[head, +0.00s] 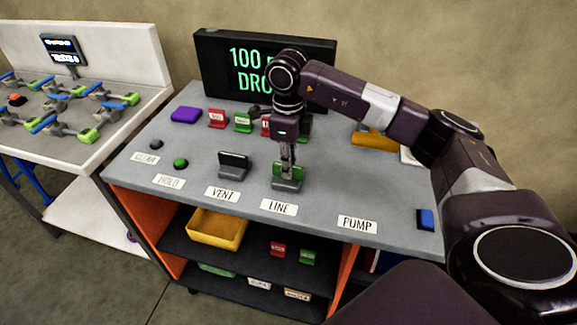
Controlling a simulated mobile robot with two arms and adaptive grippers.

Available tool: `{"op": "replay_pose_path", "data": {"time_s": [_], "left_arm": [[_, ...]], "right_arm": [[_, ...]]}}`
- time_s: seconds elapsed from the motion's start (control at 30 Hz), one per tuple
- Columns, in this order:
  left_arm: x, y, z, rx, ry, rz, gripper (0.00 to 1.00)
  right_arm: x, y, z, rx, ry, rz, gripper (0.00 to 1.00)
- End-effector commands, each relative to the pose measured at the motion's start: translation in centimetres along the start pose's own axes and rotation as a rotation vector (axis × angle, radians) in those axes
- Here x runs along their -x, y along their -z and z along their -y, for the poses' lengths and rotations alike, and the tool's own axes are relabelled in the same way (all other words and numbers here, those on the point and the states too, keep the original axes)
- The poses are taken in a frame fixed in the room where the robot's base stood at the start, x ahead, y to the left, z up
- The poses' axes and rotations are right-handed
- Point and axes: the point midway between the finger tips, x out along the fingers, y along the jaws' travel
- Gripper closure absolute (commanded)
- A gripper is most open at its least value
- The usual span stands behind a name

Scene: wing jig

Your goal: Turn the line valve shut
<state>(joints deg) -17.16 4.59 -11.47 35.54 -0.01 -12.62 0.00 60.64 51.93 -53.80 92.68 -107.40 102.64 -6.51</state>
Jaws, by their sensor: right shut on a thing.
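The line valve (287,183) stands on the grey bench top behind the LINE label (279,207). It has a grey base, and green shows on its upper part. My right gripper (288,160) points straight down over it and is shut on the valve's handle. The fingers and wrist hide part of the handle, so I cannot tell its exact angle. The vent valve (234,164), with a dark upright handle, is to the left behind the VENT label (222,194). My left gripper is out of view.
A dark display (215,65) with green text, partly hidden by my arm, stands at the back. Red and green tags (242,122) and a purple block (186,114) are in front of it. A yellow bin (216,229) sits on the shelf below.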

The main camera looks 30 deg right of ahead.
Motion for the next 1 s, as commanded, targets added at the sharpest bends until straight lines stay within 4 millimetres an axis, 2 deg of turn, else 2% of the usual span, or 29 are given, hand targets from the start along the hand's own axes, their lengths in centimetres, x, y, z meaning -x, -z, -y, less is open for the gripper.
{"op": "replay_pose_path", "data": {"time_s": [0.27,0.3,0.43,0.77,0.87,1.0], "left_arm": [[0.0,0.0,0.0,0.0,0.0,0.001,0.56],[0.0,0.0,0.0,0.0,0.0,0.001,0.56],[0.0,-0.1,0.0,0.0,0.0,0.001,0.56],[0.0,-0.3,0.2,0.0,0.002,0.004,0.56],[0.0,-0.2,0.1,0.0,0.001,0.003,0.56],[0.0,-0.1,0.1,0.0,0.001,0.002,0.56]], "right_arm": [[0.3,-0.2,0.2,-0.005,0.005,0.008,1.0],[0.3,-0.2,0.2,-0.005,0.005,0.008,0.86],[0.2,-0.1,0.2,-0.004,0.004,0.006,0.72],[0.4,-0.1,0.1,-0.002,0.002,0.003,0.72],[1.5,-0.1,0.1,-0.001,0.004,0.006,0.72],[4.2,-0.2,0.1,-0.001,0.005,0.008,0.72]]}}
